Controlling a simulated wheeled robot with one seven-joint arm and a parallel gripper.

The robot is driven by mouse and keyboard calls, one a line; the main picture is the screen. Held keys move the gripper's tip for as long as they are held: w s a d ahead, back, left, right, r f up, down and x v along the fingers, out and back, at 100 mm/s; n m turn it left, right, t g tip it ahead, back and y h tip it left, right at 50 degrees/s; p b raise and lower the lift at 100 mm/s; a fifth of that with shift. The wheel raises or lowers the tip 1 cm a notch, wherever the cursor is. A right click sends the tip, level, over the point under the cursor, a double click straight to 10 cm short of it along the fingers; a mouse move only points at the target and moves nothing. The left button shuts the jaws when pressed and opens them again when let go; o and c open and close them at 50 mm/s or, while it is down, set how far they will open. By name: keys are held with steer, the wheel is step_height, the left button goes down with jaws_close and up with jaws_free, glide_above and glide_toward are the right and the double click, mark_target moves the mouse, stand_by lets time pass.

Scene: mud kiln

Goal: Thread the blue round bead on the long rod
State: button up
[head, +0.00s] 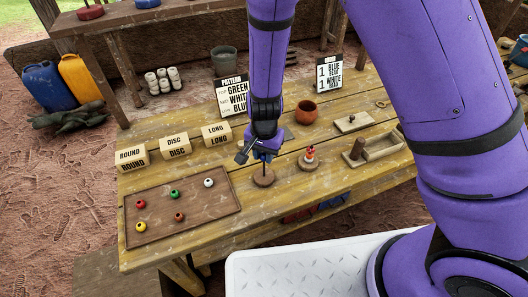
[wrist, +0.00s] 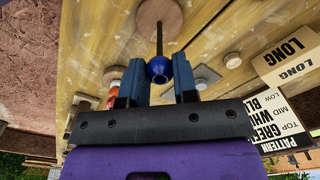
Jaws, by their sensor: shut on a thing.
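The blue round bead (wrist: 158,69) is between the two fingers of my gripper (wrist: 158,82) in the wrist view. In the head view my gripper (head: 265,156) is low over the table, pointing down, and largely hides the bead. The long rod (wrist: 159,38) is a thin dark upright on a round wooden base (head: 263,178). In the wrist view the rod runs from the base (wrist: 160,14) to the bead and lines up with it. I cannot tell whether the rod's tip is inside the bead's hole or just behind it.
A second stand (head: 309,159) with orange and white pieces is just right. A brown tray (head: 160,232) with several coloured beads lies left. Wooden blocks (head: 175,147), a pattern card (head: 232,97), a clay pot (head: 306,112) and a wooden box (head: 382,147) stand around.

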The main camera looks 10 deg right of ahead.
steer(key=shift+f, duration=0.45)
stand_by(0.7)
steer(key=o, duration=1)
steer(key=shift+r, duration=0.1)
steer(key=shift+r, duration=3.95)
